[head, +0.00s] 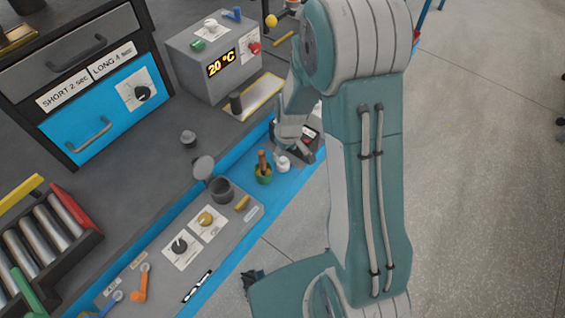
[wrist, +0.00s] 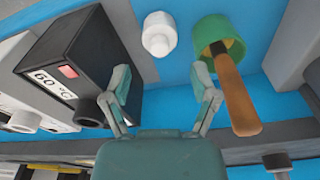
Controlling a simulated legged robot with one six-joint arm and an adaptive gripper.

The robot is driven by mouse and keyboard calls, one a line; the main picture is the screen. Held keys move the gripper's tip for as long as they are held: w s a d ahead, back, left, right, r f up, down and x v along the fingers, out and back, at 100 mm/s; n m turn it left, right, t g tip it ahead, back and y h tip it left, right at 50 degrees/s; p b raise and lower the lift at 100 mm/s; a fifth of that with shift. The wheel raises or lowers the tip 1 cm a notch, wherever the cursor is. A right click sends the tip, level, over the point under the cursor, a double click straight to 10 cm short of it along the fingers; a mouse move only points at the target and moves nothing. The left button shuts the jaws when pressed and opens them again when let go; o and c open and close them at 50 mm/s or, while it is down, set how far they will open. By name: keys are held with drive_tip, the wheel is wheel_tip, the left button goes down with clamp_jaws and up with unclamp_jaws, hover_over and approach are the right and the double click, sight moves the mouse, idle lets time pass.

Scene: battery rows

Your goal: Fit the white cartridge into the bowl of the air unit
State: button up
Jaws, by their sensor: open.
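The white cartridge (head: 283,164) stands on the blue strip along the bench's front edge. In the wrist view the cartridge (wrist: 159,34) is beyond my fingertips, roughly in line with the gap between them. My gripper (wrist: 162,76) is open and empty, its fingers apart and clear of the cartridge. In the head view my gripper (head: 290,136) is partly hidden by my arm, above and beside the cartridge. A grey open cup (head: 221,189), which looks like the air unit's bowl, stands at the end of a grey panel (head: 232,222). A round grey cap (head: 203,167) is beside it.
A green pot (wrist: 225,40) with a brown handle (wrist: 236,95) stands close right of the cartridge in the wrist view. A black box (wrist: 75,60) reading 60 °C is at left. A grey 20 °C unit (head: 210,60) and a blue-fronted drawer cabinet (head: 105,110) stand farther back.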

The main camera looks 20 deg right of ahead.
sight(283, 159)
drive_tip(key=f, duration=0.6)
drive_tip(key=shift+w+a+f, duration=0.15)
drive_tip(key=shift+w+f, duration=0.25)
drive_tip(key=c, duration=0.9)
drive_tip(key=shift+r, duration=0.15)
